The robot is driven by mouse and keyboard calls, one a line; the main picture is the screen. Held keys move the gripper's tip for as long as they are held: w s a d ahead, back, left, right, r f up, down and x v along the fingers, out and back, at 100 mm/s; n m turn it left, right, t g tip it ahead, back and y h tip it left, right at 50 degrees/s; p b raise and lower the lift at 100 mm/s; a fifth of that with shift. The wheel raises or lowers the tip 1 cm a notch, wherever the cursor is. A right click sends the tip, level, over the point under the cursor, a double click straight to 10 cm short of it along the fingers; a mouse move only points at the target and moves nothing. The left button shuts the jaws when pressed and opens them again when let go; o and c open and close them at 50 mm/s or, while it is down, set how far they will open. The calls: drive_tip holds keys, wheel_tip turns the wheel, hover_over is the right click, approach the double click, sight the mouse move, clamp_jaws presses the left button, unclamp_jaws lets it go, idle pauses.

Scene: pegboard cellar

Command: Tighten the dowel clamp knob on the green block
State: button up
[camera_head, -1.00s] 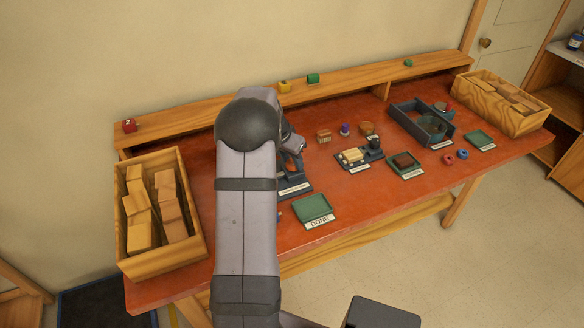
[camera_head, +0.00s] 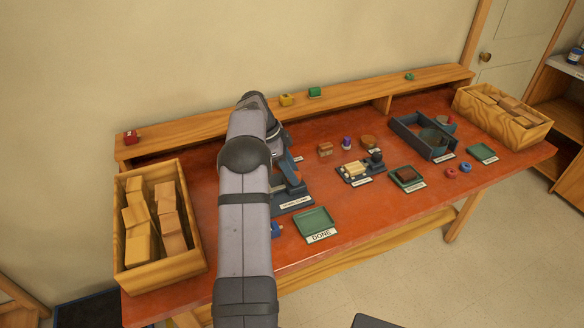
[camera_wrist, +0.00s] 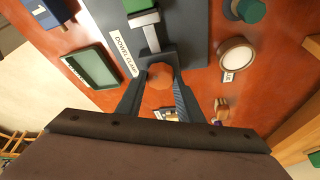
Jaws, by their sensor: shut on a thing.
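The dowel clamp (camera_wrist: 187,35) is a dark grey fixture with a "DOWEL CLAMP" label, at the top of the wrist view. The green block (camera_wrist: 143,18) sits in it, partly cut off by the picture's top edge. My gripper (camera_wrist: 158,88) is shut on the orange, many-sided knob (camera_wrist: 160,77), with one dark finger on each side of it. In the head view the clamp (camera_head: 291,192) shows just right of my arm. My arm hides the fingertips and the green block there.
A green tray labelled DONE (camera_head: 314,220) lies in front of the clamp, and a blue block (camera_wrist: 44,10) sits near it. Wooden bins of blocks stand at the left (camera_head: 190,258) and right (camera_head: 537,130). Other fixtures and small parts fill the table's right half.

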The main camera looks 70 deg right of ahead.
drive_tip(key=shift+d+m+y+p, duration=0.1)
drive_tip(key=shift+m+y+p, duration=0.4)
drive_tip(key=shift+m+p, duration=0.6)
drive_tip(key=shift+m, duration=0.3)
drive_tip(key=o, duration=1.1)
drive_tip(key=shift+c, duration=0.2)
